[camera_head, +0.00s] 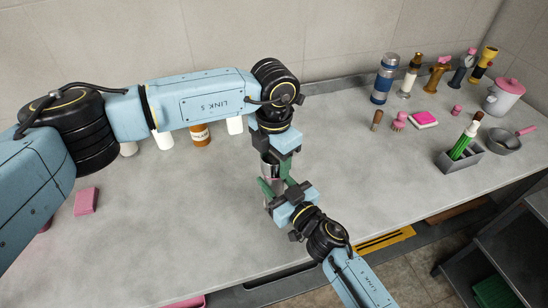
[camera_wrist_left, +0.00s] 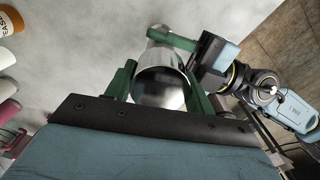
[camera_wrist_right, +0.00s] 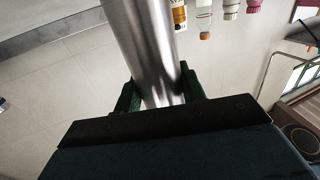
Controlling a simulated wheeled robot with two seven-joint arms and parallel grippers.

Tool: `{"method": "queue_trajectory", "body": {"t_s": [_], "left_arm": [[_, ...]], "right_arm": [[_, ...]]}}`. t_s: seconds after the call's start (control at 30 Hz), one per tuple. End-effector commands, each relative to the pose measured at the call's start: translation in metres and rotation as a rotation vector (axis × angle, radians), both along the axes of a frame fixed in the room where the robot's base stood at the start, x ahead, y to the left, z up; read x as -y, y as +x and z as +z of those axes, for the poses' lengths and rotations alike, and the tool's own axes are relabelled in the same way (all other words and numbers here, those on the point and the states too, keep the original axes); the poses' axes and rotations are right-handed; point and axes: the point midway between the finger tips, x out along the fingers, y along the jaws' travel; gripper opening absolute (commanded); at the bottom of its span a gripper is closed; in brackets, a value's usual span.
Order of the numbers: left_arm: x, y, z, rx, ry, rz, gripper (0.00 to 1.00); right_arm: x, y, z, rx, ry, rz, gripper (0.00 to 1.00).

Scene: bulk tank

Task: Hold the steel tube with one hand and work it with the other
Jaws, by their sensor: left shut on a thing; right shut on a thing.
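The steel tube (camera_head: 268,171) is mostly hidden by my grippers in the head view, above the grey worktop. In the left wrist view its shiny end (camera_wrist_left: 160,86) faces the camera between the green fingers. In the right wrist view its long brushed side (camera_wrist_right: 146,45) rises between the fingers. My left gripper (camera_head: 277,162) comes down from above and is shut on the tube's upper part. My right gripper (camera_head: 270,186) comes from the front right and is shut on the tube lower down. The left wrist view also shows a green finger of my right gripper beyond the tube.
Bottles, including an orange-brown one (camera_head: 200,134), stand behind my left arm. A pink block (camera_head: 86,201) lies at left. A blue flask (camera_head: 384,78), a grey caddy (camera_head: 460,160), a white pot (camera_head: 504,96) and a pan (camera_head: 506,141) stand at right. The worktop's left middle is clear.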

Motion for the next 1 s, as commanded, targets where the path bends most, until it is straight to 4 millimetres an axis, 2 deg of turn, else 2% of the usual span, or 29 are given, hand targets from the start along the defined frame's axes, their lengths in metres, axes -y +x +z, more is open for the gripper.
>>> {"method": "queue_trajectory", "body": {"t_s": [0.2, 0.33, 0.37, 0.53, 0.83, 1.0], "left_arm": [[0.0, 0.0, 0.0, 0.001, 0.0, -0.357, 0.26], [0.0, 0.0, 0.0, 0.001, -0.001, -0.343, 0.26], [0.0, 0.0, 0.0, 0.001, -0.001, -0.342, 0.55], [0.0, 0.0, 0.0, 0.001, -0.001, -0.341, 0.75], [0.0, 0.0, 0.002, 0.001, 0.0, -0.34, 0.75], [0.0, 0.001, 0.018, 0.003, 0.0, -0.341, 0.75]], "right_arm": [[0.0, 0.0, -0.001, -0.001, -0.001, 0.0, 0.0], [0.0, 0.0, -0.001, -0.001, -0.001, 0.0, 0.0], [0.0, 0.0, -0.001, -0.001, -0.001, 0.0, 0.0], [0.0, 0.0, -0.001, -0.001, -0.001, 0.0, 0.0], [0.0, 0.0, -0.001, -0.001, -0.001, 0.0, 0.0], [0.0, 0.0, -0.001, -0.001, -0.001, 0.0, 0.0]]}}
